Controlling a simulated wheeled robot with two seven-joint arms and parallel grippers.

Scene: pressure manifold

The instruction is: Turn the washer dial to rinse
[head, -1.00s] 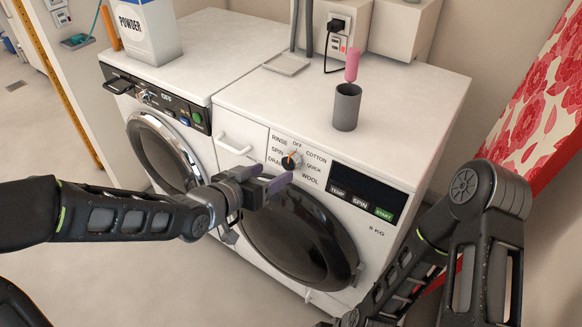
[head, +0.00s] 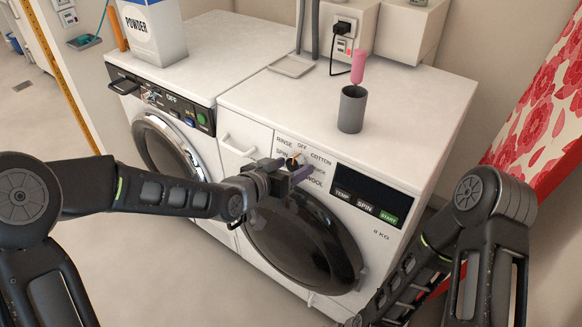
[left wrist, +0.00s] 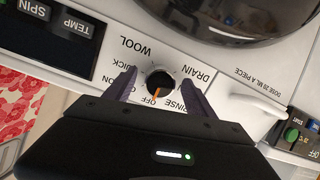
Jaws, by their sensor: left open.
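The washer dial (left wrist: 160,82) is a dark round knob with an orange pointer on the right washer's white panel. In the left wrist view, where the labels are upside down, the pointer is toward OFF, with RINSE beside it. My left gripper (left wrist: 158,70) is open, with one purple finger on each side of the dial. No contact with the dial can be made out. In the head view my left gripper (head: 292,173) is in front of the panel and partly hides the dial (head: 295,159).
The right washer's dark round door (head: 305,240) is just below my left gripper. A grey cup (head: 352,110) with a pink object (head: 358,67) above it stands on top. A powder box (head: 151,32) stands on the left machine. A red floral board (head: 535,110) is at the right.

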